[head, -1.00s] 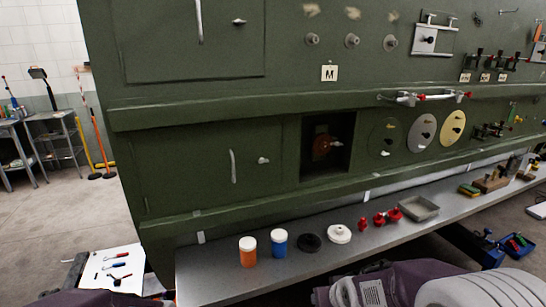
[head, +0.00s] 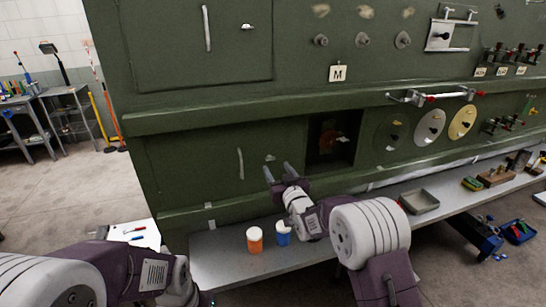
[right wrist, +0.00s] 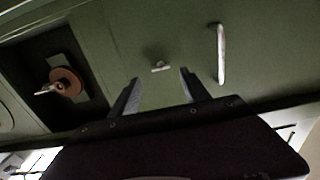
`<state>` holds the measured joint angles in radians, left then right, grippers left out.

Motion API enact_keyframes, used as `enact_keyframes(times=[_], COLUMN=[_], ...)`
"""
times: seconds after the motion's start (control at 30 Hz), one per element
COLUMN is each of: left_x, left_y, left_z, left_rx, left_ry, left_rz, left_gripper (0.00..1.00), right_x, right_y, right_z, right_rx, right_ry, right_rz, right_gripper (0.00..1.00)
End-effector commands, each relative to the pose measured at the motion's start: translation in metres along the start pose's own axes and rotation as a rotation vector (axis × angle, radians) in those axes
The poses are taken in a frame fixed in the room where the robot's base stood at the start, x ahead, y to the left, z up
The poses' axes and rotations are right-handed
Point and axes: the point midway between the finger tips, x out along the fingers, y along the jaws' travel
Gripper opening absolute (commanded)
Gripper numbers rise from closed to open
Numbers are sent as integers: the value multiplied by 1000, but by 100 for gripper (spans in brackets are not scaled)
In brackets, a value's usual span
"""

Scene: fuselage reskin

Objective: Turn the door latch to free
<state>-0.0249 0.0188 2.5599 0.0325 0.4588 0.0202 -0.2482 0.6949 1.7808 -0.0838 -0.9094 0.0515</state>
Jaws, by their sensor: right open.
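The green panel's lower door (head: 200,165) carries a small pale latch (head: 270,158) and an upright bar handle (head: 240,163) to its left. My right gripper (head: 278,169) is open and empty, just in front of and below the latch in the head view. In the right wrist view the latch (right wrist: 160,66) lies between the lines of the two fingertips (right wrist: 159,77), a little beyond them. The fingers look apart from it. The handle (right wrist: 220,55) stands to its right there. My left arm shows at the lower left, but its fingers are out of view.
A dark recess (head: 349,150) with a red-brown round fitting (head: 331,142) is right of the latch. An orange jar (head: 254,240) and a blue jar (head: 283,234) stand on the grey shelf (head: 225,268) below my right gripper. A metal tray (head: 419,201) sits further right.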

Motion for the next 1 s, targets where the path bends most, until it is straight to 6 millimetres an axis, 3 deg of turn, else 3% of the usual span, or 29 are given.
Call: enact_keyframes(times=[0.1,0.3,0.63,0.83,1.0], left_x=[-16,-24,-24,-24,-23], left_y=[0,0,0,0,0], left_z=[-2,-2,-2,-2,-2], left_rx=[0,0,0,0,0], left_ry=[0,0,0,0,0], left_rz=[0,0,0,0,0], left_gripper=[36,36,36,36,36], right_x=[24,47,51,51,51], right_y=[0,0,0,0,0], right_z=[-4,-1,1,1,2], right_rx=[0,0,0,0,-5], right_ry=[-2,-2,-3,-3,-3], right_rz=[0,0,0,0,0], right_gripper=[55,55,55,0,0])
